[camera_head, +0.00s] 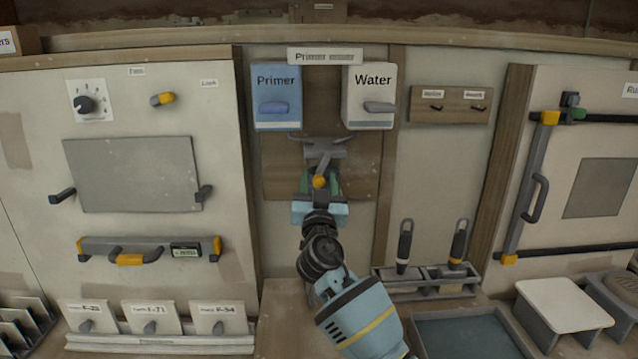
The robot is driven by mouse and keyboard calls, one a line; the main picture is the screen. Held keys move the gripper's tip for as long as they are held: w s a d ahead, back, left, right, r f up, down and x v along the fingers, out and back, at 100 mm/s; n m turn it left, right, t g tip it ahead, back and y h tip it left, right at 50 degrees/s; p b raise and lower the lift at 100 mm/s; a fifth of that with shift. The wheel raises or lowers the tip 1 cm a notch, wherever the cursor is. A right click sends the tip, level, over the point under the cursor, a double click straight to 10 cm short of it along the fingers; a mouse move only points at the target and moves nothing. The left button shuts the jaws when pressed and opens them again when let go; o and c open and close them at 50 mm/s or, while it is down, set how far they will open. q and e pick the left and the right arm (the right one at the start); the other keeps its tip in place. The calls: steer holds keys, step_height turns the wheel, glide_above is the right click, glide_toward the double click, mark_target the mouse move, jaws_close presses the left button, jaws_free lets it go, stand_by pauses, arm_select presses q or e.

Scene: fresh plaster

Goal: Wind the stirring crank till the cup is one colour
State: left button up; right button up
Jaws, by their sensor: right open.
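The primer mixer is on the wall panel in the middle of the head view. It has a blue Primer tank (277,88) and a white Water tank (368,90), each with a lever on its front. A grey forked metal part (324,148) sits below the tanks. A round yellow knob (319,181), apparently the crank's handle, shows just below it. My right gripper (320,184) reaches up from below, open, with its fingers around the knob's place; contact cannot be told. The cup and its colour cannot be made out behind my gripper. My left gripper is out of view.
Left are a panel with a dial (86,104), a grey plate (133,174) and a yellow-ended bar (150,248). Right are a small hook board (449,104), a rack with two dark-handled tools (430,280), a framed panel (598,188) and a white-topped stand (563,304).

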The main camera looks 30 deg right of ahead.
steer(key=c, duration=1)
steer(key=shift+s+d, duration=0.1)
